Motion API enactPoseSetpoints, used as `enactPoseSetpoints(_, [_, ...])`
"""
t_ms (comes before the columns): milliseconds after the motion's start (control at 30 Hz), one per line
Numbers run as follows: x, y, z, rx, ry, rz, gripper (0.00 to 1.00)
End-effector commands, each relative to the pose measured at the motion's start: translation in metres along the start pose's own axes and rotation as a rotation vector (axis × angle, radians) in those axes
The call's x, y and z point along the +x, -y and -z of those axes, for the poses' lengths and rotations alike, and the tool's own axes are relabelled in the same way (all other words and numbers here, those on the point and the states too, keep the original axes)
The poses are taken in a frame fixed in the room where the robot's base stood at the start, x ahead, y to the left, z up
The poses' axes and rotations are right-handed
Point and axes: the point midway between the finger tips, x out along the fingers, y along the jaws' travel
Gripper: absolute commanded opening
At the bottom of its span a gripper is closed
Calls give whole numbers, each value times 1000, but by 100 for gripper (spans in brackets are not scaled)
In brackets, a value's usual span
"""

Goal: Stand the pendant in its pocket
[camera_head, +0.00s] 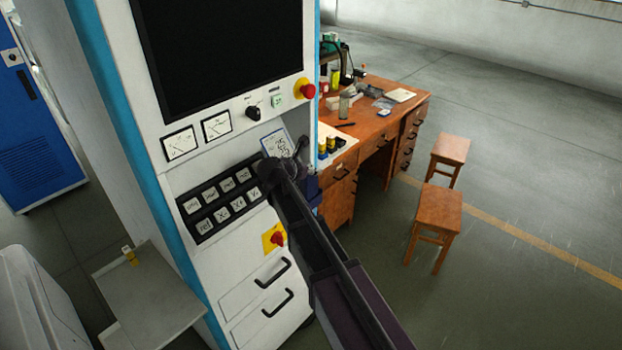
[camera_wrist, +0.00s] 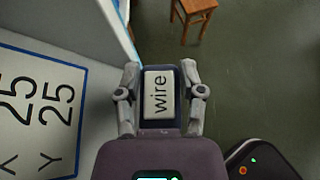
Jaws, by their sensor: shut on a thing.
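In the head view, my arm reaches up to the right side of the tall machine. A dark blue piece there (camera_head: 314,190) may be the pendant, partly hidden behind my arm. I cannot make out the pocket in either view.
The white-and-blue machine (camera_head: 228,136) has a keypad (camera_head: 221,201) and a readout panel (camera_head: 275,146), also left in the wrist view (camera_wrist: 38,115). A cluttered wooden desk (camera_head: 411,92) and two stools (camera_head: 438,209) stand right. A grey table (camera_head: 155,300) stands lower left. Open floor lies right.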

Motion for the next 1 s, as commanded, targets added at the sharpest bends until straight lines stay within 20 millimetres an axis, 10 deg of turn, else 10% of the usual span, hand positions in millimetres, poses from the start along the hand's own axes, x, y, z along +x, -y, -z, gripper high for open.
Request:
enactPoseSetpoints(967, [18,-4,33,0,1,0,0])
enactPoseSetpoints(1000, [18,-4,32,0,0,0,60])
